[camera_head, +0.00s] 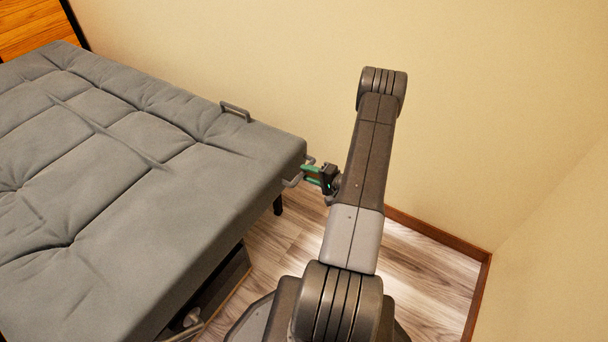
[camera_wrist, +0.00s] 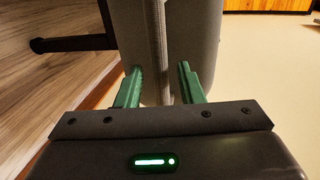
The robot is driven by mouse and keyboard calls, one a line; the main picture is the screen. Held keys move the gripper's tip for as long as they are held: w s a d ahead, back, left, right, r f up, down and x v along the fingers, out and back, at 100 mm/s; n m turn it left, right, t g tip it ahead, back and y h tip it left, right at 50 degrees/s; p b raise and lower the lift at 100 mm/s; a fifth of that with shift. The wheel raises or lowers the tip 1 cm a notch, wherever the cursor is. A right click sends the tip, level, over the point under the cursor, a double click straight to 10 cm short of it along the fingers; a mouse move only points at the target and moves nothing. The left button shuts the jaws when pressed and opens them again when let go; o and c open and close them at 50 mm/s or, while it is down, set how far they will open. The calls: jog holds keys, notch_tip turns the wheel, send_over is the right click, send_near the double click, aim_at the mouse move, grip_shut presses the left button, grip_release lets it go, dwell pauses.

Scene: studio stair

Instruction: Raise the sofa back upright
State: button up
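The sofa (camera_head: 130,190) is grey and tufted, and its top lies flat like a bed in the head view. I cannot tell the back from the seat. A grey loop handle (camera_head: 235,111) stands on its far edge by the wall. Another grey handle (camera_head: 292,182) sticks out at the near right end, partly hidden by my gripper (camera_head: 312,174). In the wrist view, my gripper's green fingers (camera_wrist: 160,84) are apart, with a narrow grey vertical strip (camera_wrist: 157,45) between them and gaps on both sides. The sofa end (camera_wrist: 195,45) is just beyond the fingertips. Contact is not clear.
A beige wall (camera_head: 500,110) runs behind and to the right, with a brown skirting board (camera_head: 432,232). Wood flooring (camera_head: 425,275) is open at the lower right. A dark sofa leg (camera_head: 278,205) stands below the corner. A wooden panel (camera_head: 32,25) is at the far left.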

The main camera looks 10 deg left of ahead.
jog(key=shift+x, duration=1.15)
grip_shut()
jog(key=shift+r, duration=0.15)
